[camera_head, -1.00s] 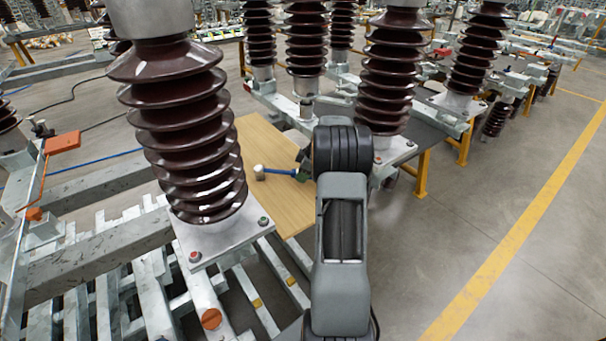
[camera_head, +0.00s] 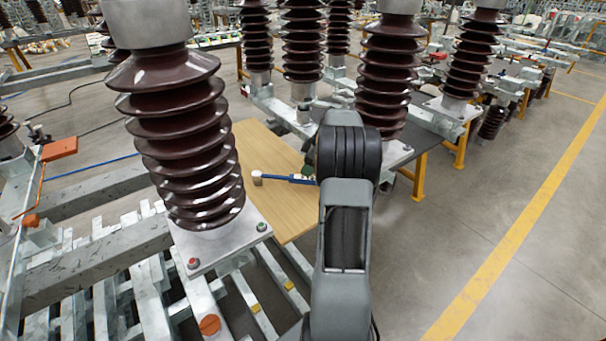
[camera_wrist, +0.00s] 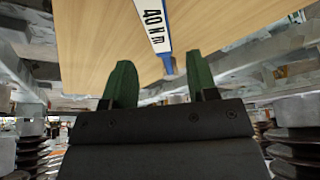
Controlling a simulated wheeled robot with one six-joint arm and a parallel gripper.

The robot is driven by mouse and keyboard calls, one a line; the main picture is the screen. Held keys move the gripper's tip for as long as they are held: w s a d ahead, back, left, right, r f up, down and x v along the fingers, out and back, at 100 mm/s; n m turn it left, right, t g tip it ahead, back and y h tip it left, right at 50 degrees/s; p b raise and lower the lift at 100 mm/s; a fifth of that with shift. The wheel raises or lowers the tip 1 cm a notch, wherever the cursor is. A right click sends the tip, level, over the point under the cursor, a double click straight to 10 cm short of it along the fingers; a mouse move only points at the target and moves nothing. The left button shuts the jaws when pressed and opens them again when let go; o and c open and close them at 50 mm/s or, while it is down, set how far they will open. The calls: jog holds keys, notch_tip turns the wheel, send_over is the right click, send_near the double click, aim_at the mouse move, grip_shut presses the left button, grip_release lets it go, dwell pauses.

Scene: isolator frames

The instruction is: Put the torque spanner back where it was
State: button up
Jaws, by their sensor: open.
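The torque spanner (camera_head: 285,178) lies on the light wooden board (camera_head: 262,207). It has a blue handle and a pale round head at its left end. In the wrist view its white label (camera_wrist: 153,22) reads "40 Nm", and its blue handle end points toward my gripper. My gripper (camera_wrist: 160,62) has two green fingers, spread apart and empty. The handle end appears between the fingertips in the picture, with no finger touching it that I can see. In the head view my arm hides most of the gripper; a bit of green (camera_head: 308,171) shows by the handle's right end.
A brown ribbed insulator (camera_head: 185,140) on a metal plate stands left of the board. Another insulator (camera_head: 385,80) stands behind my arm. A steel frame (camera_head: 90,200) fills the left. Open floor with a yellow line (camera_head: 520,225) lies to the right.

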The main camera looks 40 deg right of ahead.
jog(key=shift+v, duration=2.65)
jog(key=s+a+f+m+g+h+p, duration=0.1)
jog(key=s+a+m+g+p, duration=0.1)
jog(key=s+a+m, duration=0.6)
jog(key=s+a+r+p, duration=0.3)
jog(key=a+r, duration=0.1)
jog(key=a, duration=0.4)
jog(key=s+a+r+t+h+p, duration=0.1)
jog(key=s+a+r+p, duration=0.2)
jog(key=a+r, duration=0.2)
jog(key=s+a+r+t+h+p, duration=0.1)
jog(key=s+a+r+p, duration=0.2)
jog(key=a, duration=0.8)
jog(key=shift+r+p, duration=0.4)
jog(key=shift+r, duration=0.6)
jog(key=shift+a, duration=0.1)
